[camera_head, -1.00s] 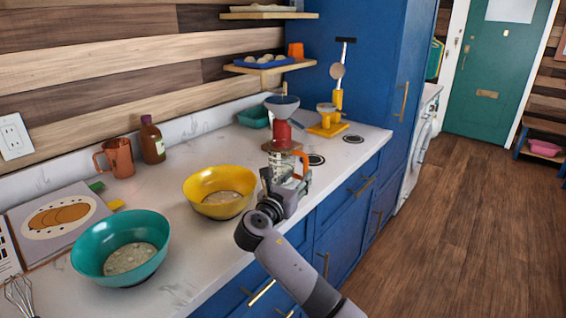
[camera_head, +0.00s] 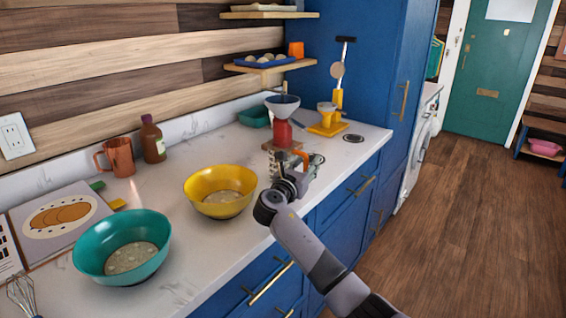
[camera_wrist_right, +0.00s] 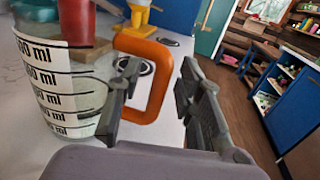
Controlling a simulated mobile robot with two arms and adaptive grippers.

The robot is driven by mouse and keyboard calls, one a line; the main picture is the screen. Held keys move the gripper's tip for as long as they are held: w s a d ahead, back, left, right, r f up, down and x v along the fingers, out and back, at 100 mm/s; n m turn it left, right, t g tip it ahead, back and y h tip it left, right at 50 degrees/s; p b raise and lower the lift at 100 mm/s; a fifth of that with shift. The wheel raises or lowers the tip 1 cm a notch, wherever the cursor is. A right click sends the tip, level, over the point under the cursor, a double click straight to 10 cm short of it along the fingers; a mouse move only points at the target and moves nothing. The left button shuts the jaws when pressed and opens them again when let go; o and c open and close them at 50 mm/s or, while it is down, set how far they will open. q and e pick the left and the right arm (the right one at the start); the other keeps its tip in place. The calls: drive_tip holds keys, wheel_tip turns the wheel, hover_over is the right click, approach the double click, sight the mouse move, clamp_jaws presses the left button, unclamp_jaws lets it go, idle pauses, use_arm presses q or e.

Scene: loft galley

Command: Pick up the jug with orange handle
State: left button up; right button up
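The jug (camera_wrist_right: 55,70) is clear with black ml markings and stands upright on the counter at the left of the right wrist view. Its orange handle (camera_wrist_right: 158,84) sticks out to the right. My right gripper (camera_wrist_right: 158,105) is open, with one finger on the jug side of the handle's outer bar and the other to the right, a gap showing between. I cannot tell whether a finger touches the handle. In the head view my right gripper (camera_head: 293,163) hides most of the jug; a bit of orange shows beside it. My left gripper is not in view.
A red bottle with a funnel (camera_head: 282,128) stands just behind the jug. A yellow bowl (camera_head: 220,201) is to the left, and a teal bowl (camera_head: 122,270) is nearer. A yellow stand (camera_head: 328,128) is behind right. The counter's front edge is close to the gripper.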

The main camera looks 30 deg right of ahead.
clamp_jaws()
idle(0.7)
